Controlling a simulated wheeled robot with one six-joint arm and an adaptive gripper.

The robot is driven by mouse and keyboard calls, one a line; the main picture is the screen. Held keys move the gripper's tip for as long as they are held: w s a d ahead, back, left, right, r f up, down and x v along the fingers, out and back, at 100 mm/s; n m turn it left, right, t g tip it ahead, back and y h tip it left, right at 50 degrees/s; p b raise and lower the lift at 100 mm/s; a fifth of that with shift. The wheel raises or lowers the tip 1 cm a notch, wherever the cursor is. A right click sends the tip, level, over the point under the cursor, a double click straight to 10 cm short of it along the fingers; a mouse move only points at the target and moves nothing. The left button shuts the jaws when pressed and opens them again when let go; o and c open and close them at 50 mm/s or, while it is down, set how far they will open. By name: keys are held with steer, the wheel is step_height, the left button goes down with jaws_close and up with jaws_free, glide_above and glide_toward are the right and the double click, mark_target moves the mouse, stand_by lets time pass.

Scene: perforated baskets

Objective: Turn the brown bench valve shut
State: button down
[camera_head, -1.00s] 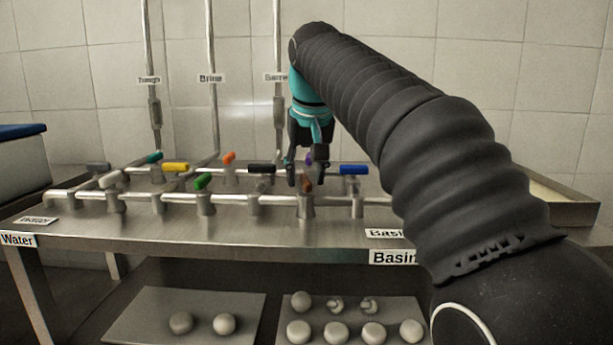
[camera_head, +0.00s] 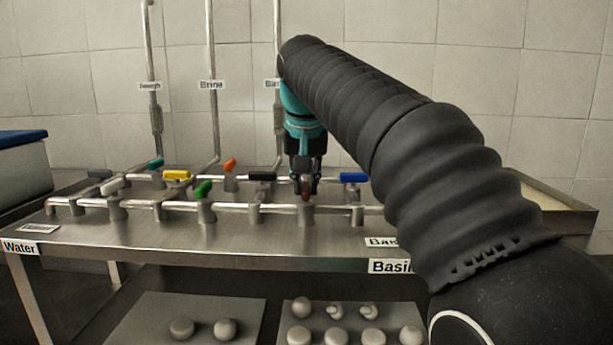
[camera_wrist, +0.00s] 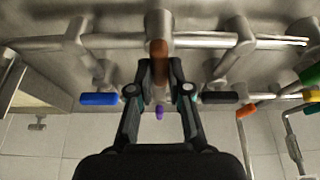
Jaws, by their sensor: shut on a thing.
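The brown valve handle (camera_head: 306,196) sits on top of a metal valve body (camera_head: 306,214) on the front pipe of the bench. My gripper (camera_head: 305,186) is right over it, pointing down, with its fingers closed together at the handle. In the wrist view, the brown handle (camera_wrist: 158,50) shows between my fingertips (camera_wrist: 159,66), lined up along the valve body and across the pipe. The fingers are shut on it and hide part of it.
A black handle (camera_head: 262,176) is close on the left and a blue handle (camera_head: 353,177) on the right. A purple handle (camera_wrist: 159,112) lies behind the gripper. Green (camera_head: 203,189), yellow (camera_head: 176,175) and orange (camera_head: 230,165) handles stand farther left. A basin (camera_head: 560,195) is at right.

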steer(key=shift+m, duration=0.4)
steer(key=c, duration=1.1)
jaws_free()
steer(key=v, duration=1.2)
steer(key=shift+a, duration=0.15)
